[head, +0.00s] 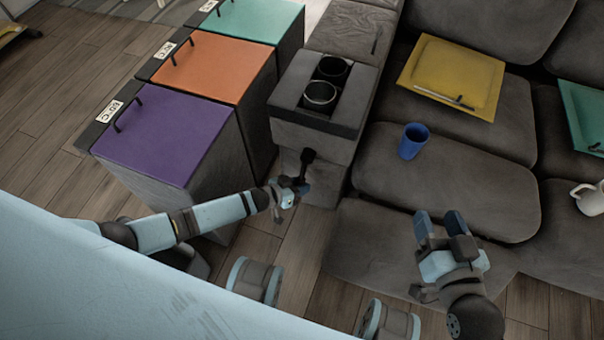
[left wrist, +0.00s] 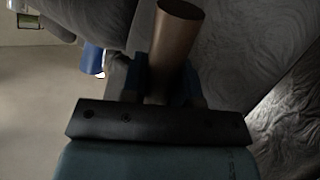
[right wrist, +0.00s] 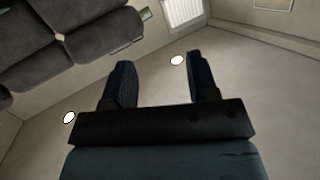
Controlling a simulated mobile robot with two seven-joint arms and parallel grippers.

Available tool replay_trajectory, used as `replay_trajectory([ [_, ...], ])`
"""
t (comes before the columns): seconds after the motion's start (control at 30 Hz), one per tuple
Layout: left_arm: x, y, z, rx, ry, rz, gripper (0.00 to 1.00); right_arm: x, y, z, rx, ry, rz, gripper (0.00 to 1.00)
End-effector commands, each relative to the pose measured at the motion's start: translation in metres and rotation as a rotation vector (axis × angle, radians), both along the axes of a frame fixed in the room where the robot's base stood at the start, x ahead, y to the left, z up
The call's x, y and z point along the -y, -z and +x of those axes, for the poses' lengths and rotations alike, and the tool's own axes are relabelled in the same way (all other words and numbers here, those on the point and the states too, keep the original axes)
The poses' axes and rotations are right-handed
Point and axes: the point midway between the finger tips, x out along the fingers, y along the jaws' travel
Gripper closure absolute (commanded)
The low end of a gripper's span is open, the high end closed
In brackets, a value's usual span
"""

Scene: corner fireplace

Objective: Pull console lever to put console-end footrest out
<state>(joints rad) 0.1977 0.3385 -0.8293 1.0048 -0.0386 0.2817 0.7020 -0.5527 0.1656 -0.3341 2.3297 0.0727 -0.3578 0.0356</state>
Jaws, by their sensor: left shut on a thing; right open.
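The dark console lever (head: 307,158) stands up at the front of the grey console (head: 315,135), near its lower right side. My left gripper (head: 297,188) is shut on the lever's lower part. In the left wrist view the lever is a brown cylinder (left wrist: 178,30) rising between the blue fingers. The console-end seat (head: 450,180) is right of the console. Below it is a grey padded footrest panel (head: 385,245); I cannot tell how far out it stands. My right gripper (head: 440,220) is open and empty over this panel; its parted fingers show in the right wrist view (right wrist: 163,80).
A blue cup (head: 413,141) and a yellow tray (head: 452,78) rest on the seat. A white mug (head: 588,197) and a teal tray (head: 585,125) are farther right. Purple (head: 165,135), orange (head: 213,68) and teal-lidded (head: 255,18) bins stand left of the console.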

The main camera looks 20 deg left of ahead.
Motion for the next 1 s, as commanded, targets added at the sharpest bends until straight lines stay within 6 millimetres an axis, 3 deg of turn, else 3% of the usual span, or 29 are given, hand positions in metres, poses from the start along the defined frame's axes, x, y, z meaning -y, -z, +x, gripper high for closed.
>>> replay_trajectory([
  [0.03,0.000,-0.009,-0.001,-0.023,0.003,0.003,1.00,0.005,0.005,-0.003,-0.052,0.010,-0.031,0.46],
  [0.3,0.001,-0.010,-0.008,-0.118,0.002,0.004,1.00,0.023,0.043,-0.018,-0.219,0.034,-0.126,0.46],
  [0.8,0.000,-0.008,-0.010,-0.138,0.000,0.004,1.00,0.027,0.051,-0.021,-0.252,0.038,-0.145,0.46],
  [0.83,0.000,-0.008,-0.010,-0.138,0.000,0.004,0.67,0.027,0.051,-0.021,-0.252,0.038,-0.145,0.46],
  [0.93,0.000,-0.008,-0.010,-0.138,0.001,0.004,0.46,0.027,0.051,-0.021,-0.251,0.038,-0.144,0.46],
  [1.0,0.000,-0.008,-0.010,-0.138,0.001,0.004,0.46,0.027,0.051,-0.021,-0.251,0.038,-0.144,0.46],
])
